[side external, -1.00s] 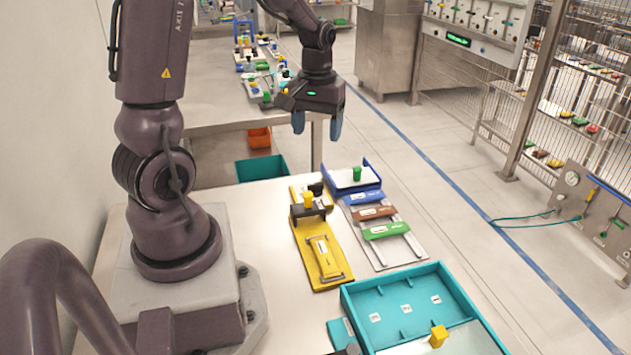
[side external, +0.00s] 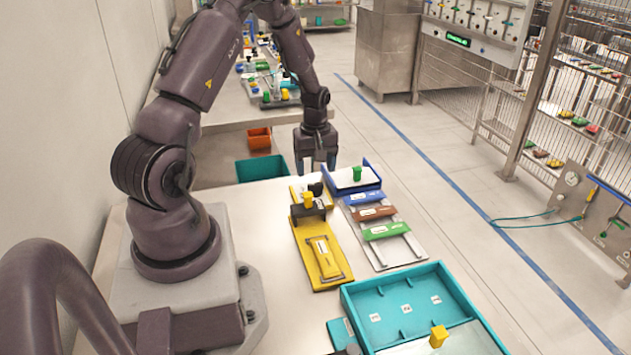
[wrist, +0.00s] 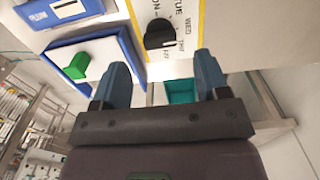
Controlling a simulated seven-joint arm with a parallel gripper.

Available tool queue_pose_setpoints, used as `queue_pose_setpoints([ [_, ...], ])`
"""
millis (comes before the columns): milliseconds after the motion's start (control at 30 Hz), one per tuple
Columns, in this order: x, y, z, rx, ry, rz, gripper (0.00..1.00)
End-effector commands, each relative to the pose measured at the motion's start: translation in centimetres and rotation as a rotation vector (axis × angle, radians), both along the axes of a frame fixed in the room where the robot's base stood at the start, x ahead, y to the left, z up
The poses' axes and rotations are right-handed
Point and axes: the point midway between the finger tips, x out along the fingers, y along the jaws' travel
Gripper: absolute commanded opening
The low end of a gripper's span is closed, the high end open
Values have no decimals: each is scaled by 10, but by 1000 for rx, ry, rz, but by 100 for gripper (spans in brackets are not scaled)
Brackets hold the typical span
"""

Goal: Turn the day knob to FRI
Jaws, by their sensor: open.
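The day knob (side external: 316,189) is a small black knob on a yellow-edged white panel (wrist: 187,12) at the far end of the table. In the wrist view the black knob (wrist: 158,38) sits beside printed day labels, with TUE and WED legible. The other labels are partly cut off or too small to read surely, so I cannot tell the setting. My gripper (side external: 316,166) is open and empty, fingers pointing down, just behind and above the knob. In the wrist view the knob appears beyond and between the fingertips of my gripper (wrist: 162,64), apart from them.
A blue-edged white panel with a green knob (side external: 357,174) stands close to the right. A yellow knob on a dark bracket (side external: 308,201) is just in front. A teal bin (side external: 262,168) is behind the table.

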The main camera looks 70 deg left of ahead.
Motion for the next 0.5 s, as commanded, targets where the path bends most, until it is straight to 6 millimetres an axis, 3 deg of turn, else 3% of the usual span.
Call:
queue_pose_setpoints([
  [200,0,1,-35,0,1,0,68],
  [500,0,1,-47,2,0,-1,68],
])
